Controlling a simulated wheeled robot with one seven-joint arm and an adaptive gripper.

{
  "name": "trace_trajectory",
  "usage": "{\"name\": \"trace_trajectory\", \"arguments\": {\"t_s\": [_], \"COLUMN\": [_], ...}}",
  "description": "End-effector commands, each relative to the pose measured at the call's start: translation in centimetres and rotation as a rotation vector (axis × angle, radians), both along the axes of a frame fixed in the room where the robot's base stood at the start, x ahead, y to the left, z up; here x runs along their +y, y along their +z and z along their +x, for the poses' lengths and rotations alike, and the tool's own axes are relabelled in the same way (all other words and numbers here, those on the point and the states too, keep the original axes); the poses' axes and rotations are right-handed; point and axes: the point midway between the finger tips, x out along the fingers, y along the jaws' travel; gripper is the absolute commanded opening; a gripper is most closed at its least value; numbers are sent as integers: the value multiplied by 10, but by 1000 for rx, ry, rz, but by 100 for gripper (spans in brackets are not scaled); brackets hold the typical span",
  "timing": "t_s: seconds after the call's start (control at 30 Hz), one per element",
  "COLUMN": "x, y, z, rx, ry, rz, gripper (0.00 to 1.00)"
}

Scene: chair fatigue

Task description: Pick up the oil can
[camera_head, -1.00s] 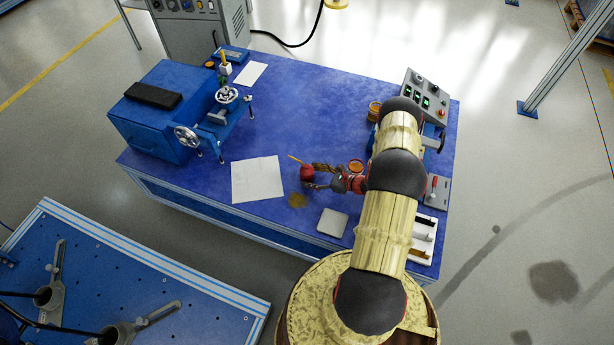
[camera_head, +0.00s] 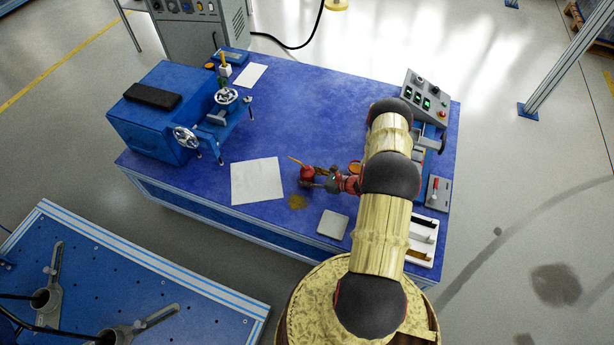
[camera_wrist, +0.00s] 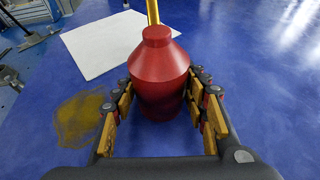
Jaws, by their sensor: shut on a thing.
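The red oil can (camera_wrist: 158,75) with a yellow spout stands upright between my gripper's fingers in the wrist view. It shows small in the head view (camera_head: 306,173), at the front middle of the blue table. My gripper (camera_wrist: 160,105) is shut on the can, with wooden-looking finger pads on its left and right sides. In the head view my gripper (camera_head: 318,178) reaches the can from the right. The can's base is partly hidden, and I cannot tell whether it touches the table.
A yellowish oil stain (camera_head: 297,202) lies just in front of the can. A white sheet (camera_head: 257,181) lies left of it and a pale square (camera_head: 332,224) to the front right. A blue machine with handwheels (camera_head: 228,110) stands at the left. Control boxes (camera_head: 425,98) stand at the right.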

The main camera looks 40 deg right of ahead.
Motion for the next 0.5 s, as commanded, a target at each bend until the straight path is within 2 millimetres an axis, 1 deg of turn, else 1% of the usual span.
{"name": "trace_trajectory", "arguments": {"t_s": [0.07,0.5], "x": [0,0], "y": [0,0], "z": [0,0], "rx": [0,0], "ry": [0,0], "rz": [0,1], "gripper": [30,5]}}
